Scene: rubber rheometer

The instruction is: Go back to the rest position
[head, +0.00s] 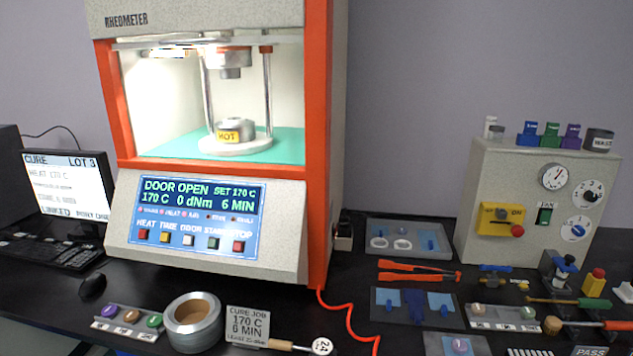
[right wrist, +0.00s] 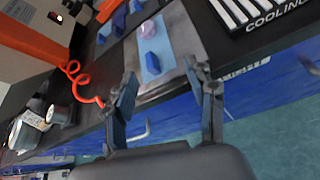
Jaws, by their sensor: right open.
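The rheometer (head: 210,210) stands at the back with its door open. Its display (head: 198,201) reads DOOR OPEN, 170 C, 0 dNm, 6 MIN. Inside, the lower die (head: 236,131) carries a HOT label, and the upper die hangs above it. Neither of my grippers shows in the head view. In the right wrist view my right gripper (right wrist: 166,95) is open, with its two fingers apart and nothing seen between the tips.
A control box (head: 480,195) stands at the right. A tray (head: 410,248), red-handled tongs (head: 418,271), a metal ring-shaped container (head: 193,322), sample tray (head: 127,317) and job card (head: 247,325) lie on the black table. A monitor (head: 70,190) is at left. A red coiled cord (head: 349,320) runs forward.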

